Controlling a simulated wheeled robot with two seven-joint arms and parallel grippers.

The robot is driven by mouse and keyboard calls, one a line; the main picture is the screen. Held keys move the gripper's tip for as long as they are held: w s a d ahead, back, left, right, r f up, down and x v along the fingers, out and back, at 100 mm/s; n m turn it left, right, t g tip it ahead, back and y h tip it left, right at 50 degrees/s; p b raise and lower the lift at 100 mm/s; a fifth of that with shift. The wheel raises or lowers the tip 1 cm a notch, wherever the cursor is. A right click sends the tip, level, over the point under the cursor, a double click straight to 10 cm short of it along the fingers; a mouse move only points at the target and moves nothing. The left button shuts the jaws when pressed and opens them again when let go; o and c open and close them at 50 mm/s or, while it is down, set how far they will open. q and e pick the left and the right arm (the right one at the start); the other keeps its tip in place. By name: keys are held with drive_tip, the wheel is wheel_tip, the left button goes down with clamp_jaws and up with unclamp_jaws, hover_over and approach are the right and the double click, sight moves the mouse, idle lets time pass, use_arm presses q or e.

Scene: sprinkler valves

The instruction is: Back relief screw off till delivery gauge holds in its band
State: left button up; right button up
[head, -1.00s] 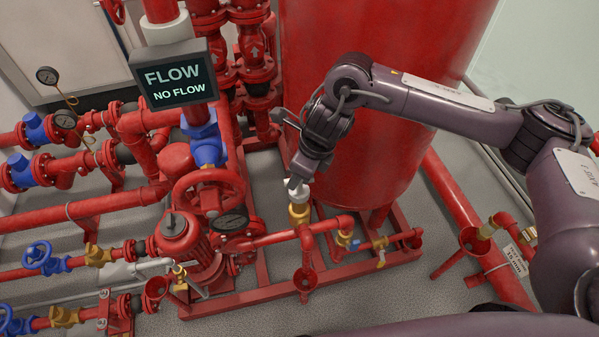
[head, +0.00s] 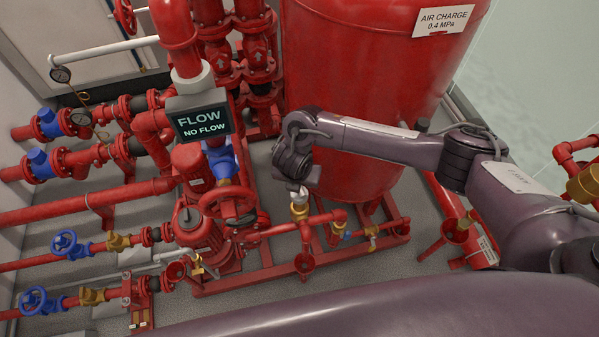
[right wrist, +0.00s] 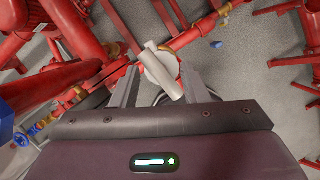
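A brass valve (head: 299,211) with a pale cap stands on the red pipe in front of the red tank. My right gripper (head: 299,187) points down at this cap from above. In the right wrist view, the pale round cap with a bar handle (right wrist: 162,72) lies between the two fingers of my right gripper (right wrist: 160,82). The fingers stand apart on either side of the bar, with gaps beside it. Contact with the round rim cannot be told. My left gripper is out of view.
A display (head: 202,121) reads FLOW, NO FLOW. The red tank (head: 370,90) rises close behind my right arm. A red handwheel (head: 226,203) and pump stand left of the valve. Blue handwheels (head: 68,245) are at left.

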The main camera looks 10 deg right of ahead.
drive_tip(key=shift+m, duration=0.6)
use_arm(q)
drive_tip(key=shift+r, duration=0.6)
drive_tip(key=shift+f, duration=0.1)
use_arm(e)
drive_tip(key=shift+f, duration=0.1)
wheel_tip(320, 180, down, 3)
drive_tip(key=b, duration=0.2)
drive_tip(key=shift+f+b, duration=0.1)
drive_tip(key=shift+b, duration=0.2)
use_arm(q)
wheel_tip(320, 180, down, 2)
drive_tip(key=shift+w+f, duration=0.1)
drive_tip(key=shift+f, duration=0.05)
use_arm(e)
drive_tip(key=shift+c, duration=0.4)
